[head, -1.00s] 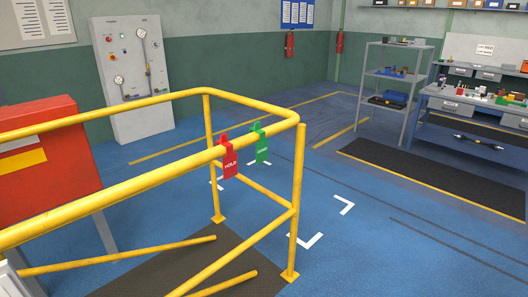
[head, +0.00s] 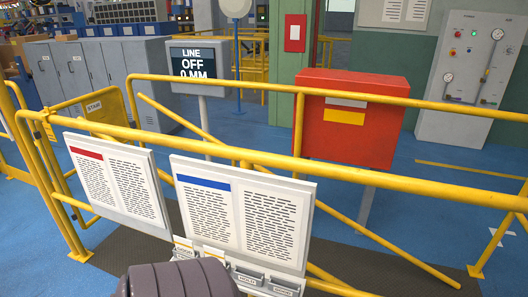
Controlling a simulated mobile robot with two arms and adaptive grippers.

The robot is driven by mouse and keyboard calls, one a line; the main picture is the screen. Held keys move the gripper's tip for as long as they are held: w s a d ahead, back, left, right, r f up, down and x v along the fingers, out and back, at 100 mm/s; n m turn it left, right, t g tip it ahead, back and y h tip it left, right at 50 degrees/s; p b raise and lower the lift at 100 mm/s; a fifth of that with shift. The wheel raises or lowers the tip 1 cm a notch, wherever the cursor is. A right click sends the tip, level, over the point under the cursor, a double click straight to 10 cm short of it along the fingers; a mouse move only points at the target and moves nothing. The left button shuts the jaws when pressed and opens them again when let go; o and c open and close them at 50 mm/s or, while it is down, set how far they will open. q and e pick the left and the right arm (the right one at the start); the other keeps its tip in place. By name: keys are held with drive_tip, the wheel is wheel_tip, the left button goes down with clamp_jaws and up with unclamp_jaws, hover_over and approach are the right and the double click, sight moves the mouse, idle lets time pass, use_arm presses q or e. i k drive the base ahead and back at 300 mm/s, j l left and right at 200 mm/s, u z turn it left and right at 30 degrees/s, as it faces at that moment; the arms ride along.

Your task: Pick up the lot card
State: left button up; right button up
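I cannot make out for certain which thing is the lot card. Two white printed boards hang at the yellow railing (head: 390,171): one with a red stripe (head: 118,180) and one with a blue stripe (head: 243,212). Below the blue-striped board is a row of small grey labelled holders (head: 262,281). Small white pieces show at the left end of this row, partly hidden. A dark ribbed rounded part, apparently of my own arm, covers the bottom centre. Neither gripper's fingers show.
Behind the railing stand a red box (head: 352,115) on legs, a display (head: 197,71) reading "LINE OFF 0 MM", and grey cabinets (head: 88,75). A yellow gate (head: 104,110) is at left. A gauge panel (head: 470,75) stands at the right wall. Blue floor lies open between.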

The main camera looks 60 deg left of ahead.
sight(209, 252)
drive_tip(key=u, duration=0.5)
drive_tip(key=k+u, duration=0.1)
drive_tip(key=u, duration=0.9)
drive_tip(key=k+u, duration=0.1)
drive_tip(key=u, duration=0.9)
drive_tip(key=k+j, duration=0.05)
